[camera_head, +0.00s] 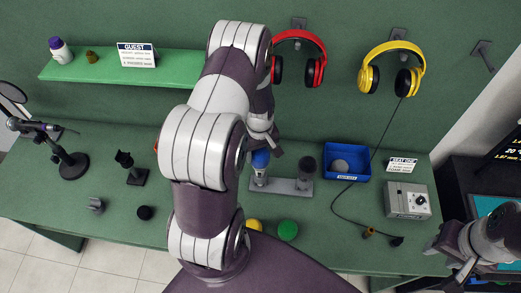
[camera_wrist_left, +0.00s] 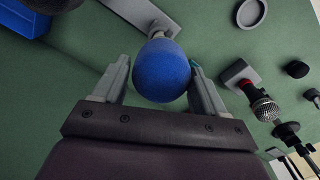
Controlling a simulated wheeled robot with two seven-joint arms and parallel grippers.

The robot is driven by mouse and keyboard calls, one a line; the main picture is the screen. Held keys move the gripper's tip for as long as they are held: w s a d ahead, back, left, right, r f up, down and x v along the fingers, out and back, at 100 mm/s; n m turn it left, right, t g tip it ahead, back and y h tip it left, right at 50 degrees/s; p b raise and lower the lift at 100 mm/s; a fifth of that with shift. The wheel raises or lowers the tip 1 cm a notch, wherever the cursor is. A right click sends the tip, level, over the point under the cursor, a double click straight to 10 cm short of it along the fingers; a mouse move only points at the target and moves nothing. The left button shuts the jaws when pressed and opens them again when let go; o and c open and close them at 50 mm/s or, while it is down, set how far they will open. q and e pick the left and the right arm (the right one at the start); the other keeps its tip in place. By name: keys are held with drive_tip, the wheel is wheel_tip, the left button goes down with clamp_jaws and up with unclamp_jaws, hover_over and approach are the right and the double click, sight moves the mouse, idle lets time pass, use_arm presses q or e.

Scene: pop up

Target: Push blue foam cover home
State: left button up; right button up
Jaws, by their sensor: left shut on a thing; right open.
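The blue foam cover (camera_head: 260,159) is a round ball at the left end of a grey two-place stand (camera_head: 284,187) on the green table. In the left wrist view the blue foam cover (camera_wrist_left: 162,72) sits between the two fingers of my left gripper (camera_wrist_left: 160,64), which is shut on it. A grey post shows just beyond the ball; how far the cover sits over it is hidden. In the head view my left gripper (camera_head: 264,138) is above the stand, partly hidden by my arm. My right gripper (camera_head: 462,268) is open and empty at the lower right.
A dark microphone (camera_head: 305,172) stands at the stand's right end. A blue tray (camera_head: 361,165) holds a grey round piece. A grey box (camera_head: 407,201) and cable lie right. Yellow and green (camera_head: 288,230) foam balls lie near the front edge. Several microphones stand left. Headphones hang behind.

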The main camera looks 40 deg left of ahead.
use_arm(q)
drive_tip(key=shift+f+b, duration=1.3)
drive_tip(key=shift+f, duration=0.5)
drive_tip(key=shift+f, duration=0.15)
drive_tip(key=o, duration=1.1)
wheel_tip(320, 180, up, 13)
drive_tip(key=b, duration=0.2)
drive_tip(key=shift+f+b, duration=0.1)
drive_tip(key=shift+b, duration=0.25)
